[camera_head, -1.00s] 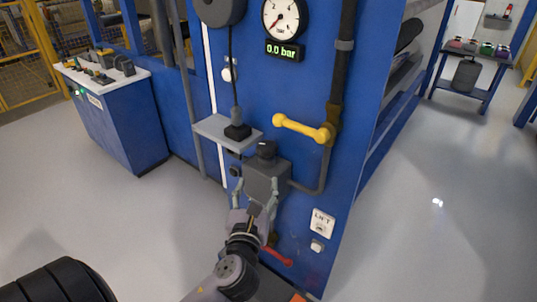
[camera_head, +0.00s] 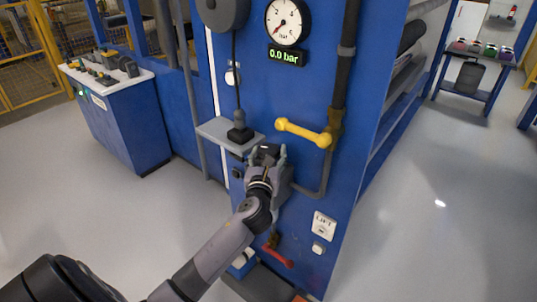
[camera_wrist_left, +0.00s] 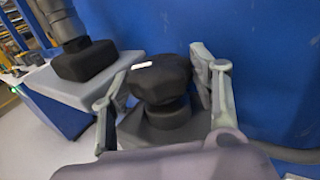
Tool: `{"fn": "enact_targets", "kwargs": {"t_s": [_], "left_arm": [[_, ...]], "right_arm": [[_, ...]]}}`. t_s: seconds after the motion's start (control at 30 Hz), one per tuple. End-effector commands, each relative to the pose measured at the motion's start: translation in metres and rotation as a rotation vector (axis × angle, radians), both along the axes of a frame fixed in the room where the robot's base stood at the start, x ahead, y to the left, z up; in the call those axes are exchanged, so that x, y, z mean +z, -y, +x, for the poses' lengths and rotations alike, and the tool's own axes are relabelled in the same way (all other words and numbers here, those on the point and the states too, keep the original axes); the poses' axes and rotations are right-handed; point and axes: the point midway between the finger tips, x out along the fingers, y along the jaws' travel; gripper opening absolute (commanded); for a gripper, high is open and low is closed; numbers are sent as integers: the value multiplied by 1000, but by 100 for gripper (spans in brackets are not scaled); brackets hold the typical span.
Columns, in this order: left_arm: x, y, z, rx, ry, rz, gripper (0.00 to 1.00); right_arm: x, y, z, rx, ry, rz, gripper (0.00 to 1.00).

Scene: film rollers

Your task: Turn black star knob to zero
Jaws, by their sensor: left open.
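The black star knob (camera_wrist_left: 160,80) sits on top of a grey valve body (camera_wrist_left: 165,132) and has a short white mark on its top. In the head view the knob (camera_head: 268,150) shows between the fingertips of my left gripper (camera_head: 267,155). The wrist view shows the left gripper (camera_wrist_left: 165,88) open, with one finger on each side of the knob. There is a gap at the left finger; the right finger is close, and I cannot tell whether it touches. The gauge (camera_head: 288,22) above has its needle at the low end, and the display (camera_head: 286,57) reads 0.0 bar. My right gripper is not in view.
A yellow lever handle (camera_head: 303,132) juts out just above right of the knob. A grey shelf with a black block (camera_head: 240,135) is at its left. A red lever (camera_head: 278,257) is lower on the blue panel (camera_head: 310,180). Open floor lies to both sides.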

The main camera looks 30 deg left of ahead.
Motion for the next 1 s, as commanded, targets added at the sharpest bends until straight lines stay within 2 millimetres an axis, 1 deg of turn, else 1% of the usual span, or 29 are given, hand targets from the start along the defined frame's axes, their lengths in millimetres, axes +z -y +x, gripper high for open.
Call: {"fn": "enact_targets", "kwargs": {"t_s": [0.13, 0.17, 0.7, 0.87, 1.0], "left_arm": [[0, 0, 0, 0, 0, 0, 56], [0, 0, 0, 0, 0, 0, 55], [0, 0, 0, 0, 0, -1, 19], [0, 1, 0, 10, 0, -1, 19], [0, 2, 0, 50, 1, -5, 19]], "right_arm": [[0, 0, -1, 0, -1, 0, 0], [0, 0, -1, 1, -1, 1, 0], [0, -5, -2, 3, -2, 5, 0], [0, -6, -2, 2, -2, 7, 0], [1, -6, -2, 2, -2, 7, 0]]}}
